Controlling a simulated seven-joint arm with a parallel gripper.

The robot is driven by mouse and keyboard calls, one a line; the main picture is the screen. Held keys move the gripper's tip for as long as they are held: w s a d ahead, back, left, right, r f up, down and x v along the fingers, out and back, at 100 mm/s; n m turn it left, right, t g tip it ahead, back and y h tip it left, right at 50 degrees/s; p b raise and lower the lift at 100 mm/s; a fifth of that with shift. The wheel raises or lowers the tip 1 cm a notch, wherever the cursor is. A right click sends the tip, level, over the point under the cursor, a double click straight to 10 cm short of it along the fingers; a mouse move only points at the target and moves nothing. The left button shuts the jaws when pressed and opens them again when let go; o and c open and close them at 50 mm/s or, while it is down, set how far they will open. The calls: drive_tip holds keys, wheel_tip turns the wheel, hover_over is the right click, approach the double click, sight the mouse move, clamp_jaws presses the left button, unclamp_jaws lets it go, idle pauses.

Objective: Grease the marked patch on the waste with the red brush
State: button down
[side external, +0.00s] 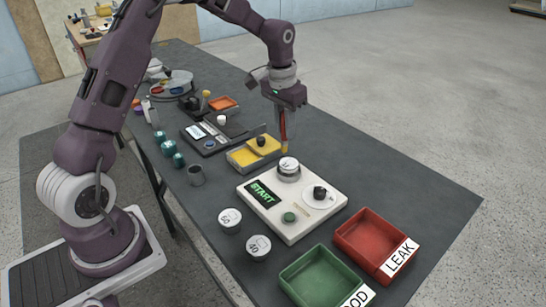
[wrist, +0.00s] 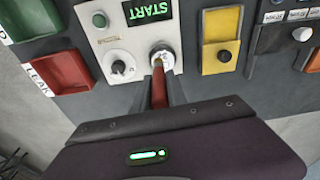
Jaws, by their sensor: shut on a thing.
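My gripper (side external: 285,106) is shut on the red brush (side external: 284,128), which hangs upright with its pale yellowish tip down. In the wrist view the brush (wrist: 159,88) sits between the fingers of my gripper (wrist: 160,100). The waste (side external: 289,171) is a short silver cylinder with a pale top on the white START panel (side external: 260,217). The brush tip is just above or at the top of the waste; I cannot tell whether it touches. In the wrist view the tip overlaps the near side of the waste (wrist: 168,55). The marked patch is not clear to see.
A yellow tray (side external: 238,163) with a dark knob lies just behind the panel. Red LEAK (side external: 372,232) and green (side external: 305,278) bins stand in front. White round pots (side external: 230,221), a grey cup (side external: 196,176) and teal pieces (side external: 168,149) stand at left. The table's right side is clear.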

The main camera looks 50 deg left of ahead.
drive_tip(key=w+a+r, duration=0.2)
drive_tip(key=w+a, duration=0.1)
drive_tip(key=w, duration=0.1)
drive_tip(key=shift+s+f, duration=0.15)
drive_tip(key=shift+f, duration=3.4)
drive_tip(key=shift+d+f, duration=0.55)
drive_tip(key=shift+f, duration=0.15)
drive_tip(key=shift+d, duration=1.5)
drive_tip(key=shift+a, duration=1.85)
drive_tip(key=shift+a+r, duration=0.15)
drive_tip(key=shift+a, duration=0.05)
wheel_tip(320, 180, up, 8)
